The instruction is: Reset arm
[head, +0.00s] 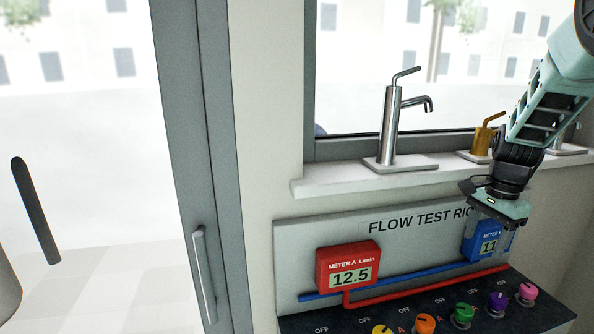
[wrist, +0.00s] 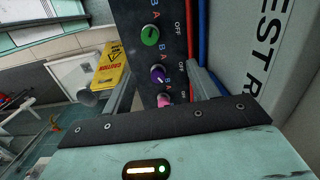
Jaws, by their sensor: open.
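My gripper (head: 492,222) is at the right in the head view, in front of the flow test rig panel (head: 300,245) and partly over the blue meter B (head: 472,243). Its fingers point down and are apart, with nothing seen between them. In the wrist view, the gripper's pale green body fills the bottom. Beyond it are a green knob (wrist: 150,35), a purple knob (wrist: 158,74) and a partly hidden pink knob (wrist: 164,99). The red meter A (head: 348,266) reads 12.5. Part of meter B's reading is hidden by my gripper.
Yellow, orange, green, purple and pink knobs line the rig's dark console (head: 345,320) below my gripper. A chrome faucet (head: 391,125) and a gold faucet (head: 484,137) stand on the sill above. A yellow caution sign (wrist: 110,68) stands on the floor. A door handle (head: 204,275) is at left.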

